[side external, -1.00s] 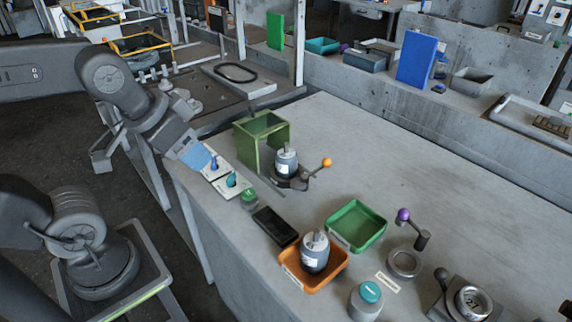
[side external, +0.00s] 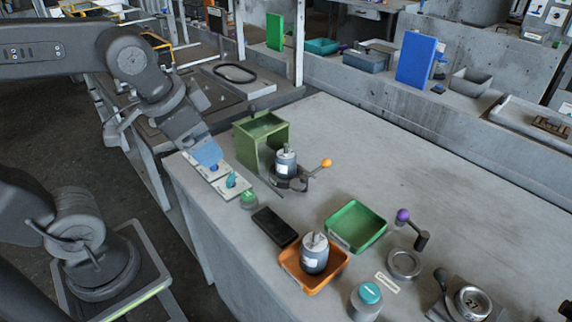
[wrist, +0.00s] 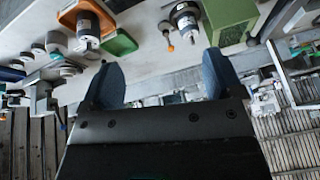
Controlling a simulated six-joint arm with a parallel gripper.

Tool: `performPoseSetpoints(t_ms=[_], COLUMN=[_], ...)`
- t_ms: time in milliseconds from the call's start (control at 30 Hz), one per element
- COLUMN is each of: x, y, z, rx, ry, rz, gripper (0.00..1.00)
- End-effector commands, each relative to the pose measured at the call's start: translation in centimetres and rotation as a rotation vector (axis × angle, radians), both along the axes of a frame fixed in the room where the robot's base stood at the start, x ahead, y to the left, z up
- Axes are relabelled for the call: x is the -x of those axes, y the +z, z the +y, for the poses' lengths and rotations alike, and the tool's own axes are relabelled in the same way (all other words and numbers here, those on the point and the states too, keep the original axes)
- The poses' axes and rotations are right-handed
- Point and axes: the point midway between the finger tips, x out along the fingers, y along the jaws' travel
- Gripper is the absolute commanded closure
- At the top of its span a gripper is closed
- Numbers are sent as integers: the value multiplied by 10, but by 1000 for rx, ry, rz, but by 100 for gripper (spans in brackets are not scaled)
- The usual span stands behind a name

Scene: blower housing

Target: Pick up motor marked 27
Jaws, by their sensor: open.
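One grey motor (side external: 314,257) with a white label stands upright in an orange tray (side external: 290,268). A second grey motor (side external: 286,163) stands in a dark clamp with an orange-knobbed lever, beside a green box. I cannot read a number on either motor. In the wrist view the tray motor (wrist: 88,25) is at the upper left and the clamped motor (wrist: 186,20) at top centre. My gripper (side external: 208,154) is open and empty above the left end of the bench, left of both motors. Its blue fingers (wrist: 160,78) stand apart in the wrist view.
The open green box (side external: 262,133) stands close behind the clamped motor. A green tray (side external: 356,226), a black block (side external: 275,227) and a purple-knobbed lever (side external: 404,215) are nearby. Small switch plates (side external: 232,184) lie under my gripper. The bench's back right is clear.

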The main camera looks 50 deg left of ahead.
Motion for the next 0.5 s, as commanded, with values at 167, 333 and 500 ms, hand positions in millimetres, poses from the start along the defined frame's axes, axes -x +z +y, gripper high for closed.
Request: performPoseSetpoints(t_ms=[167,333,500], x=[-58,-117,-174], y=[10,3,-19], z=[3,4,2], rx=[-219,-409,-557], ry=[-355,-721,-1074], rz=[139,285,438], gripper=[14,14,14])
